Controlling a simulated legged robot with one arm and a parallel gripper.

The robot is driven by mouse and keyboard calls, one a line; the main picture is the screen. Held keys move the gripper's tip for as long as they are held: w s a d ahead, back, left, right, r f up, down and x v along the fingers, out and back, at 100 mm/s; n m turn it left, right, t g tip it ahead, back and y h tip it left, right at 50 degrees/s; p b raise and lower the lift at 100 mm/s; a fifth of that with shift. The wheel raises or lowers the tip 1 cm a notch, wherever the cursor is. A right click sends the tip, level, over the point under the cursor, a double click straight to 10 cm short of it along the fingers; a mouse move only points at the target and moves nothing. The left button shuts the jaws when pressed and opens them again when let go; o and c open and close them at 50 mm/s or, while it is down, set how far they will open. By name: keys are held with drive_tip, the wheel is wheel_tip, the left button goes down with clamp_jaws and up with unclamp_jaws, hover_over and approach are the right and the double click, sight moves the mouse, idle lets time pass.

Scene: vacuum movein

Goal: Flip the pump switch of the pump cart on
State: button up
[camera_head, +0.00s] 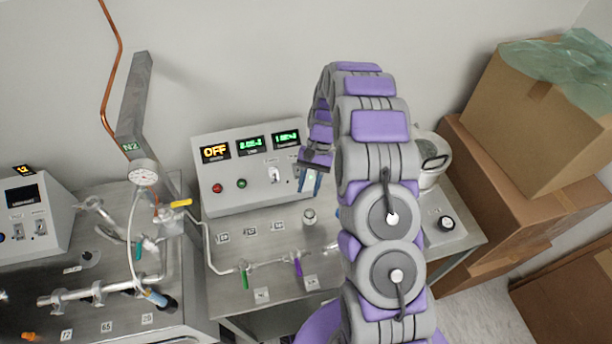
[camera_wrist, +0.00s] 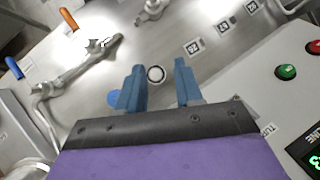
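The pump cart's grey control box (camera_head: 240,190) stands at the back of the steel cart top, with a yellow "OFF" display (camera_head: 215,151) and two green number displays. A white toggle switch (camera_head: 274,174) sits on its front, right of a red and a green button. Another switch (camera_head: 296,171) is partly hidden by my arm. My gripper (camera_head: 311,183) hangs in front of the box's right end, pointing down, right of the white toggle and apart from it. In the wrist view, my gripper's blue fingers (camera_wrist: 158,75) are apart with nothing held. The toggles are not visible there.
A second control box (camera_head: 30,215) and a gauge (camera_head: 143,173) are at left. Cardboard boxes (camera_head: 535,120) are stacked at right.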

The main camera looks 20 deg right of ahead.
drive_tip(key=shift+s+r, duration=0.2)
drive_tip(key=shift+s, duration=1.65)
